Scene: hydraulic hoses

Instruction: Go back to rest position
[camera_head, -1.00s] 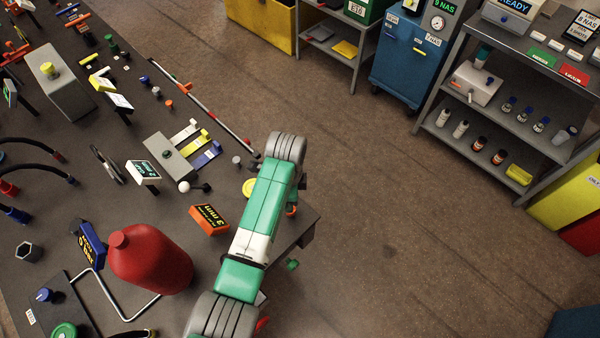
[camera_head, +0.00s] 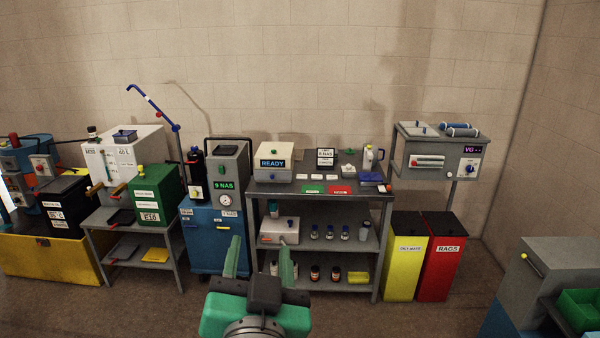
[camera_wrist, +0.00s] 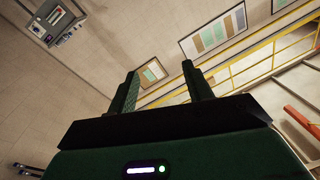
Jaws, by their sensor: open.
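My gripper (camera_head: 259,262) shows at the bottom middle of the head view, with its green fingers pointing up and apart. It is open, and no object is between the fingers. In the wrist view my gripper (camera_wrist: 160,82) is also open and empty, with wall and framed boards beyond it. In the head view the gripper appears in front of the grey shelf unit (camera_head: 337,287), and no contact with it shows.
A blue cabinet (camera_head: 203,257) stands left of the shelf unit. A yellow bin (camera_head: 403,275) and a red rags bin (camera_head: 441,275) stand right of it. A grey and blue unit (camera_head: 520,280) is at the lower right. Open floor (camera_head: 400,320) lies in front.

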